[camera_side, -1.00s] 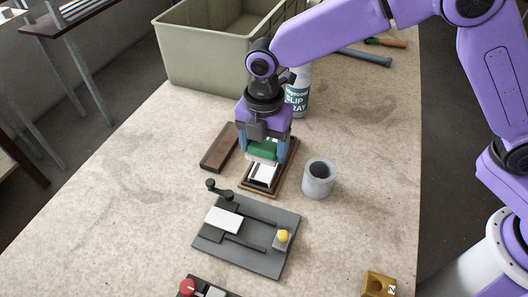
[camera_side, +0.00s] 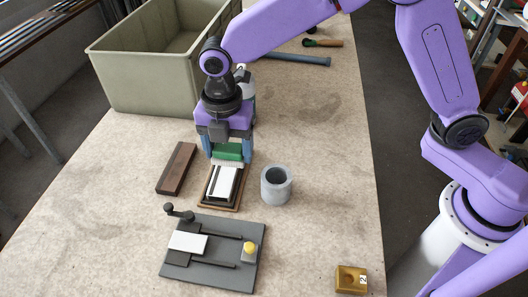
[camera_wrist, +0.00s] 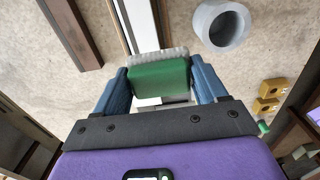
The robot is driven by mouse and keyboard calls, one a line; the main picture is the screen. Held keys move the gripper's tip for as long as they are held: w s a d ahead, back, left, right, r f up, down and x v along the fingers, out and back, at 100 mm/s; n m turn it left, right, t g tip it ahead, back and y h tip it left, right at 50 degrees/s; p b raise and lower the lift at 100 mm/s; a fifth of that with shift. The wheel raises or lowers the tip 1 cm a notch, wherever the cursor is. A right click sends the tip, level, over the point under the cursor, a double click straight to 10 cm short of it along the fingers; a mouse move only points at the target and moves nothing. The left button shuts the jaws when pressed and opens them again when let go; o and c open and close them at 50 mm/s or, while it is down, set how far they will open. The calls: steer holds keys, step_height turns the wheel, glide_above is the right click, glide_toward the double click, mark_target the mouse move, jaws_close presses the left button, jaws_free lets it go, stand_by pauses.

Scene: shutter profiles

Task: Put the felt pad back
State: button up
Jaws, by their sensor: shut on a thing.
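My gripper (camera_side: 228,156) is shut on the felt pad (camera_side: 228,150), a green block with a whitish fuzzy layer along its far edge in the wrist view (camera_wrist: 160,78). The blue fingers (camera_wrist: 160,88) press it from both sides. The pad is over or at the far end of a brown wood-rimmed tray (camera_side: 218,207). A white strip (camera_side: 222,183) lies in the tray beside dark strips. I cannot tell whether the pad touches the strip. The tray's far end is hidden by my gripper.
A dark brown bar (camera_side: 176,168) lies left of the tray and a grey cup (camera_side: 276,186) stands right.

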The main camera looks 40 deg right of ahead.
steer(key=s+d+r, duration=0.1)
steer(key=s+d, duration=0.3)
steer(key=d, duration=0.7)
steer(key=s+d, duration=0.5)
steer(key=d, duration=0.7)
glide_above(285, 149)
steer(key=f, duration=0.9)
steer(key=shift+s+d, duration=0.2)
steer(key=shift+w+f, duration=0.1)
steer(key=shift+f, duration=0.1)
steer(key=shift+w+a+f, duration=0.1)
steer(key=shift+f, duration=0.75)
steer(key=shift+w+a+f, duration=0.1)
steer(key=shift+f, duration=0.75)
steer(key=shift+f, duration=0.2)
steer(key=o, duration=0.9)
steer(key=shift+o, duration=0.2)
